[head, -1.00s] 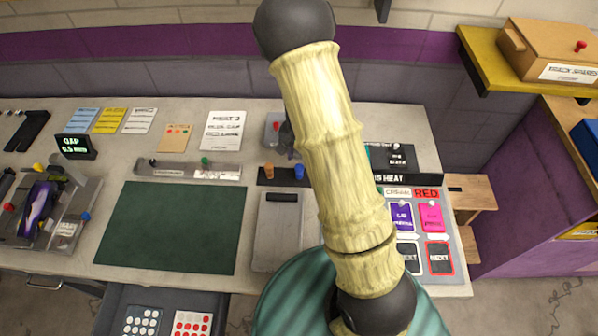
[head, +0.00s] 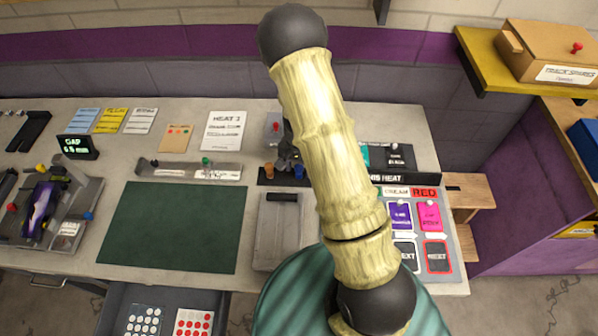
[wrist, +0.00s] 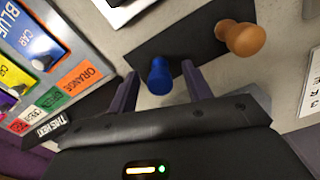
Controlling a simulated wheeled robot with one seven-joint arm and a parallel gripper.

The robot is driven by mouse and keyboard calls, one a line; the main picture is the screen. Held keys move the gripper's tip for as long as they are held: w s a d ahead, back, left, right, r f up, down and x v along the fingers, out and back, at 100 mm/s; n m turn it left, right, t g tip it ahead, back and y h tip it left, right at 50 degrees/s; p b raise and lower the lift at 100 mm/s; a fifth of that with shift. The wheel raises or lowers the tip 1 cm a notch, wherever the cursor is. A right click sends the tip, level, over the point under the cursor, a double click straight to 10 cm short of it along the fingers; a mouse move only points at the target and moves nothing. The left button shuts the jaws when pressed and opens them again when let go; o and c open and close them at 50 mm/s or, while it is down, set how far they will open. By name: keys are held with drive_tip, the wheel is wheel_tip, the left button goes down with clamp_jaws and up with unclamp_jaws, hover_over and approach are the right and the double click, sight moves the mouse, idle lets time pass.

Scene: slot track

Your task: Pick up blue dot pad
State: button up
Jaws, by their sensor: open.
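The blue dot pad appears as a blue, round-topped knob (wrist: 160,76) on a black strip (wrist: 190,45). It also shows in the head view (head: 299,172), at the right of the strip. An orange knob (wrist: 241,38) stands beside it on the same strip. My gripper (wrist: 159,72) is open, with one finger on each side of the blue knob in the wrist view. I cannot tell whether the fingers touch it. In the head view my gripper (head: 285,152) hangs just behind the strip, partly hidden by my arm. The knob's lower part is hard to see.
A grey tray (head: 279,235) lies in front of the strip and a dark green mat (head: 172,228) to its left. A panel of coloured cards (head: 447,225) stands right. An open drawer below holds white-dot (head: 142,320) and red-dot (head: 193,323) cards. My arm hides part of the bench.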

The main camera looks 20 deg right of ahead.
drive_tip(key=shift+c, duration=0.2)
drive_tip(key=c, duration=1)
drive_tip(key=shift+c, duration=0.2)
wheel_tip(320, 180, up, 10)
drive_tip(key=shift+r+b, duration=0.1)
drive_tip(key=shift+b, duration=0.45)
drive_tip(key=shift+w+p, duration=0.1)
drive_tip(key=shift+p, duration=0.5)
